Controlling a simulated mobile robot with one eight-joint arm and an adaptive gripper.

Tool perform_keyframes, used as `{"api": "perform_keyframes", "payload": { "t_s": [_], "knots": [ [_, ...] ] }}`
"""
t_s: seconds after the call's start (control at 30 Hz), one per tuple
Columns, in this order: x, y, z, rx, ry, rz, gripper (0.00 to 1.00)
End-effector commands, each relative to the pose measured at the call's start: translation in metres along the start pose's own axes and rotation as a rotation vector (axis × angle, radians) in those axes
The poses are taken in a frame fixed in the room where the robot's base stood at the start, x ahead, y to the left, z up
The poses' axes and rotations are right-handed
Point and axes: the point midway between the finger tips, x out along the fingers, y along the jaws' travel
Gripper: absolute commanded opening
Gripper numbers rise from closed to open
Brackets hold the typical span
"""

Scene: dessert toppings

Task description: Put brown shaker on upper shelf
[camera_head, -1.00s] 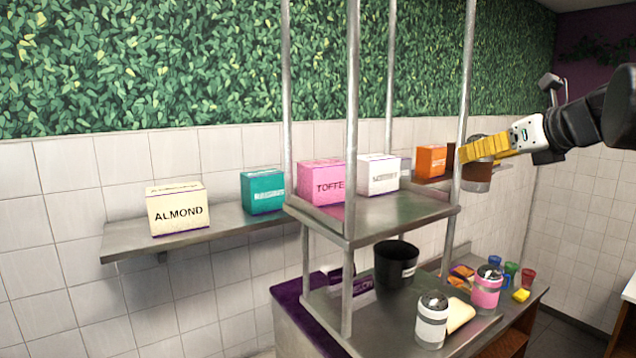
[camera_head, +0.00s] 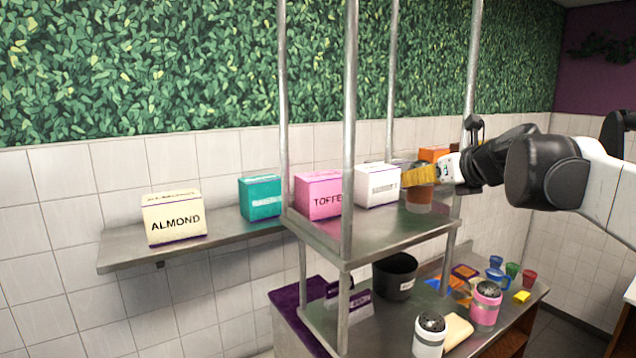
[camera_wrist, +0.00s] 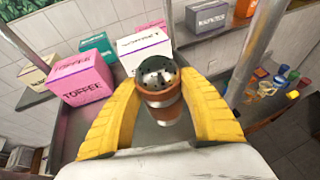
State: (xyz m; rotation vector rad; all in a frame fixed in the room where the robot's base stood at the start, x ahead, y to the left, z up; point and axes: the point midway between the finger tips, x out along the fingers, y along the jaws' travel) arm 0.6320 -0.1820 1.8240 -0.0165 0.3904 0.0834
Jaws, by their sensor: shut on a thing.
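The brown shaker (camera_head: 420,198) has a dark perforated metal lid. In the wrist view the shaker (camera_wrist: 161,98) is upright between my two yellow fingers. My gripper (camera_head: 418,176) is shut on it, and the gripper (camera_wrist: 158,88) also shows in the wrist view. The shaker is over the right end of the upper shelf (camera_head: 385,232) of the metal rack. I cannot tell whether its base touches the shelf. My fingers hide part of the shaker in the head view.
A pink TOFFEE box (camera_head: 318,196) and a white box (camera_head: 377,185) stand on the upper shelf, left of the shaker. Metal posts (camera_head: 350,130) rise at the shelf corners. Below are a white shaker (camera_head: 429,337), a pink shaker (camera_head: 485,305) and a black container (camera_head: 395,277).

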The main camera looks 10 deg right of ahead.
Motion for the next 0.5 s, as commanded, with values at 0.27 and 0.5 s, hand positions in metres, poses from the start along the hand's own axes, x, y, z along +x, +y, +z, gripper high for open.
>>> {"api": "perform_keyframes", "payload": {
  "t_s": [0.27,0.5],
  "knots": [
    [0.01,0.0,-0.025,0.0,0.0,0.0,0.13],
    [0.01,0.0,-0.027,0.0,0.0,0.0,0.13]
  ]
}}
